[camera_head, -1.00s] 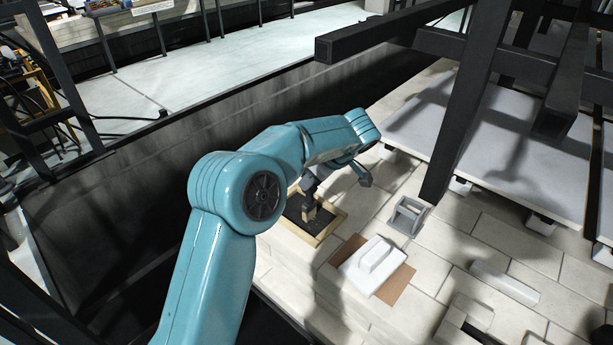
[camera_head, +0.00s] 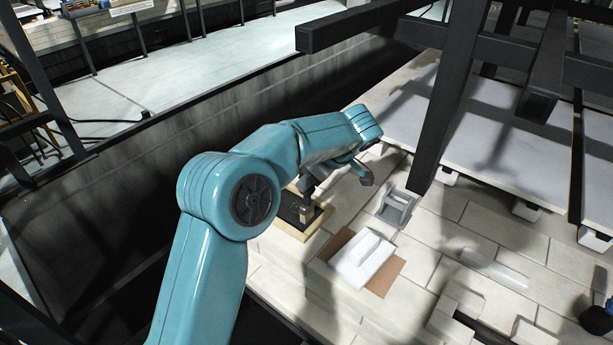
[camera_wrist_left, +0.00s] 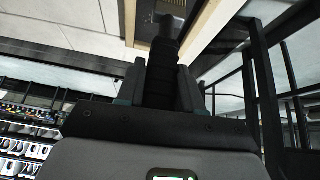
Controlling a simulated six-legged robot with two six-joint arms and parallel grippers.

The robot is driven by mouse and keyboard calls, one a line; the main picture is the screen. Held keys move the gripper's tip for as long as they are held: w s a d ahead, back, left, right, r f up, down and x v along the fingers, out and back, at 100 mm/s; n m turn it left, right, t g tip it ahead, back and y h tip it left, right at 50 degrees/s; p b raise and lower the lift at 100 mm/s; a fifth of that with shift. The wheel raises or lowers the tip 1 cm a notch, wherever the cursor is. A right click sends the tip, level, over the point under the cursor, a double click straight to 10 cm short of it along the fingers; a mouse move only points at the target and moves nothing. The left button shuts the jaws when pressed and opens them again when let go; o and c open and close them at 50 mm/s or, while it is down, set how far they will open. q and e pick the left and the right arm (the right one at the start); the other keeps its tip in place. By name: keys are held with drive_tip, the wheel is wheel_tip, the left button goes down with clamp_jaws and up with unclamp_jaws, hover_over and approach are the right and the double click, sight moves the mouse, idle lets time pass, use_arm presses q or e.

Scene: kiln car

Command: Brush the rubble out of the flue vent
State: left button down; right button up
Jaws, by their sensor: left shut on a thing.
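My left gripper (camera_head: 309,190) is low over a wood-rimmed tray (camera_head: 309,234) with a dark floor. It is shut on a dark, upright handle, which I take to be the brush; the handle shows between the fingers in the left wrist view (camera_wrist_left: 161,70). A pale block-like part, seemingly the brush's lower end (camera_head: 304,212), is down in the tray; whether it touches the floor is unclear. A dark gap among pale blocks (camera_head: 466,318) at the lower right may be the flue vent. I cannot make out rubble in it. My right gripper is not in view.
A white stepped block (camera_head: 362,258) lies on a brown board (camera_head: 386,279). A grey open frame (camera_head: 396,206) stands behind it. A dark post (camera_head: 450,105) and beams rise beside pale slabs (camera_head: 530,150). A dark blue-marked thing (camera_head: 597,319) shows at the right edge.

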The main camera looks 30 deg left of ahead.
use_arm(q)
drive_tip(key=shift+w+a, duration=0.1)
drive_tip(key=shift+a, duration=1.4)
drive_tip(key=a, duration=0.3)
drive_tip(key=shift+w, duration=0.1)
drive_tip(key=shift+d+b, duration=0.4)
drive_tip(key=shift+d, duration=1.25)
